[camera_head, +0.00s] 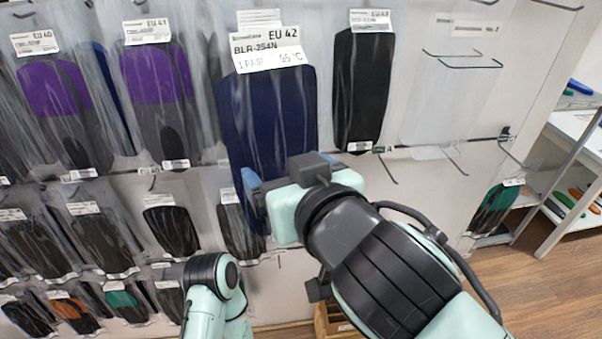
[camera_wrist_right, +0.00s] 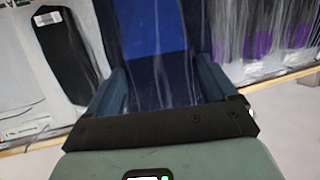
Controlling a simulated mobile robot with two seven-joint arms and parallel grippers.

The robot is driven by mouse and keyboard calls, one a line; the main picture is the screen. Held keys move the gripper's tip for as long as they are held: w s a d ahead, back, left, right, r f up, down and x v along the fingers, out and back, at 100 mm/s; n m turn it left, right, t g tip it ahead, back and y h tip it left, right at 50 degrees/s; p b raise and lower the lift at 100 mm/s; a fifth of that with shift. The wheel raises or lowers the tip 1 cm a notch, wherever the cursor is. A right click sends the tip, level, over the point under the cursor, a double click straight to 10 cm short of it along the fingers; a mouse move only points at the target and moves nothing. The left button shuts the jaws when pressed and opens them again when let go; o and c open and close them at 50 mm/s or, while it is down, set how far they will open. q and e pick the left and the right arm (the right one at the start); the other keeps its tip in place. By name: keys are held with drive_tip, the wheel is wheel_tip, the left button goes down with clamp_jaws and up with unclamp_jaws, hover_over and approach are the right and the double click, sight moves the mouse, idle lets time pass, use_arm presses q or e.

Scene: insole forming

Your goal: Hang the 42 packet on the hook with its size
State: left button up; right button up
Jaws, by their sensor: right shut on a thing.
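The 42 packet (camera_head: 266,115) is a clear sleeve with a dark blue insole and a white label reading EU 42, BLR-254N, 1 PAIR, 95°C. It hangs upright in front of the wall display. My right gripper (camera_head: 256,196) is shut on its lower part. In the right wrist view, the blue packet (camera_wrist_right: 155,45) lies between the fingers of my right gripper (camera_wrist_right: 162,88). The hook behind the packet's top is hidden, so I cannot tell whether they touch. Part of my left arm shows at the bottom, but its gripper is not in view.
An EU 41 packet (camera_head: 160,85) with a purple insole hangs to the left. A black EU 43 packet (camera_head: 362,85) hangs close on the right. Wire hooks (camera_head: 462,58) at the upper right look empty. A white shelf (camera_head: 578,122) stands at the far right.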

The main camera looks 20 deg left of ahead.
drive_tip(key=shift+w+a+p, duration=0.45)
drive_tip(key=shift+w+a, duration=0.1)
drive_tip(key=shift+w, duration=0.4)
drive_tip(key=shift+w+a+p, duration=0.45)
drive_tip(key=shift+w+a, duration=0.15)
drive_tip(key=shift+w, duration=0.4)
drive_tip(key=shift+w+a+p, duration=0.45)
drive_tip(key=shift+w+a, duration=0.1)
drive_tip(key=shift+w, duration=0.4)
use_arm(q)
drive_tip(key=w+r, duration=0.3)
drive_tip(key=shift+w+r, duration=0.1)
drive_tip(key=shift+r, duration=0.3)
